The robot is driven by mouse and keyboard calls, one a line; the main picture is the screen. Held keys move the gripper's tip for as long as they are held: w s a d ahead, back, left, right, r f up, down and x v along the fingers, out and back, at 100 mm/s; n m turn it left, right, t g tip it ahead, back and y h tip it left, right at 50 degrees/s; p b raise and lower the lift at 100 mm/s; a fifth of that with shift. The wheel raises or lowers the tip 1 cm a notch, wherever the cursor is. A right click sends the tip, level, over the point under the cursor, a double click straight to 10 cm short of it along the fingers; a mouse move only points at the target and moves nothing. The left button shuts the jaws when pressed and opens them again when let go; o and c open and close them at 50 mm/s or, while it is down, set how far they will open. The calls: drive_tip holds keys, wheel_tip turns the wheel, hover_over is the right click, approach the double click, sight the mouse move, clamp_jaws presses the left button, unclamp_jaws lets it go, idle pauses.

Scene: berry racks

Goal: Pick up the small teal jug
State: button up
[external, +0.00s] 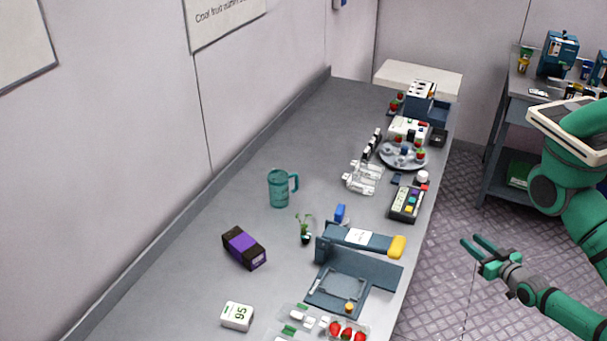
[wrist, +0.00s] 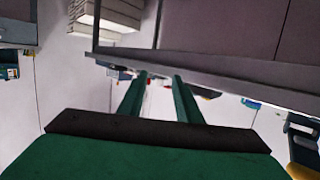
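The small teal jug (external: 279,188) stands upright on the grey bench, left of the middle of the bench top, with its handle to the right in the external view. My gripper (external: 473,245) is out over the floor to the right of the bench, well away from the jug. Its two green fingers are apart with nothing between them. The fingers also show in the wrist view (wrist: 160,80), spread and empty.
On the bench (external: 235,185), a purple and black box (external: 244,248) and a small plant (external: 305,230) stand near the jug. A blue-grey sealer-like device (external: 360,268) lies at the front edge. Clear holders (external: 361,178) and a round plate (external: 403,155) stand further back. Bench around the jug is clear.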

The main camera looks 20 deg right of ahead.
idle(0.3)
drive_tip(key=o, duration=1.1)
